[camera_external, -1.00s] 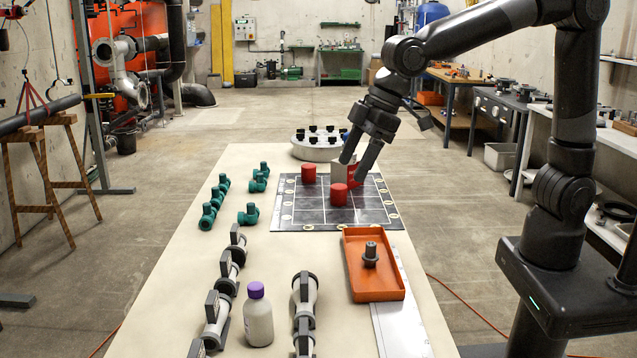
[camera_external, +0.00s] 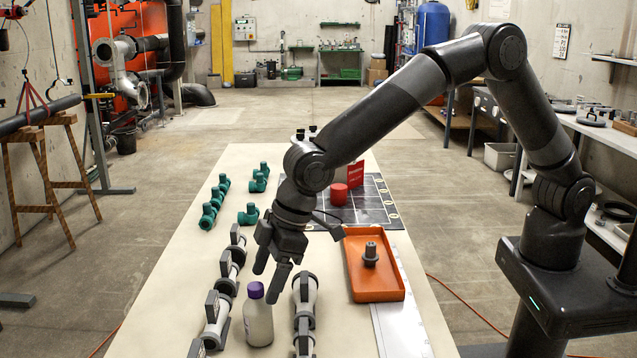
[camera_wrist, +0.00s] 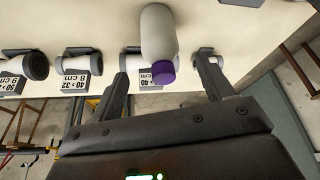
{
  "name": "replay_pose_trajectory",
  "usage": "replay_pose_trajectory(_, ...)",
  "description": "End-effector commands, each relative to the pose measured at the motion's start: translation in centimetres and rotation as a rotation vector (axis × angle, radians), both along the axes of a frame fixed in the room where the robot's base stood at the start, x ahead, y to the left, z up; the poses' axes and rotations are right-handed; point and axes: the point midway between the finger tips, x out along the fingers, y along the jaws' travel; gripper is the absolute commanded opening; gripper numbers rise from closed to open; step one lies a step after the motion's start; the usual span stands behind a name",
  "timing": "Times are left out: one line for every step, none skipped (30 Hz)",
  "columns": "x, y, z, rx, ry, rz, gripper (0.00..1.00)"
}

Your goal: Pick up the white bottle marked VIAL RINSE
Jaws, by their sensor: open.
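The white bottle (camera_external: 258,321) with a purple cap stands upright near the front of the table, between two rows of grey-white pipe fittings. Its marking cannot be read here. My gripper (camera_external: 265,280) is open and empty, tilted downward, with its fingers just above and around the level of the cap. In the wrist view the bottle (camera_wrist: 159,38) shows ahead, its cap between the tips of my gripper (camera_wrist: 170,88). I see no contact between the fingers and the bottle.
White fittings with labels (camera_wrist: 76,64) stand close on the bottle's left, and others (camera_external: 305,295) on its right. An orange tray (camera_external: 352,282) holding a dark grey part lies further right. Teal fittings (camera_external: 208,214) and a red cylinder (camera_external: 338,194) on a dark grid mat stand farther back.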

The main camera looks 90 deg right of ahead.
Motion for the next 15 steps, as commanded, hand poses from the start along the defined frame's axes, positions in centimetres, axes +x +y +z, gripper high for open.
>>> replay_pose_trajectory(0.3, 0.1, -0.7, 0.0, 0.001, 0.0, 0.74)
replay_pose_trajectory(0.4, 0.2, -0.9, 0.0, -0.001, 0.0, 0.74)
replay_pose_trajectory(0.5, 0.2, -1.2, 0.0, -0.001, 0.0, 0.74)
replay_pose_trajectory(0.6, 0.2, -1.4, 0.0, -0.001, 0.0, 0.74)
replay_pose_trajectory(0.6, 0.2, -1.5, 0.0, -0.001, 0.0, 0.74)
replay_pose_trajectory(0.7, 0.3, -1.7, 0.0, -0.001, 0.0, 0.74)
replay_pose_trajectory(0.8, 0.3, -1.9, 0.0, 0.0, 0.0, 0.74)
replay_pose_trajectory(0.9, 0.4, -2.2, 0.0, 0.0, 0.0, 0.74)
replay_pose_trajectory(1.0, 0.5, -2.6, 0.0, 0.001, 0.0, 0.74)
replay_pose_trajectory(1.2, 0.5, -3.0, 0.0, 0.001, 0.0, 0.74)
replay_pose_trajectory(1.4, 0.6, -3.4, 0.0, 0.001, 0.0, 0.74)
replay_pose_trajectory(1.6, 0.8, -3.9, 0.0, 0.0, 0.0, 0.74)
replay_pose_trajectory(1.8, 0.9, -4.3, 0.0, 0.0, 0.001, 0.74)
replay_pose_trajectory(2.0, 0.9, -4.7, 0.0, 0.001, 0.0, 0.74)
replay_pose_trajectory(2.2, 1.0, -5.2, 0.0, 0.001, 0.0, 0.74)
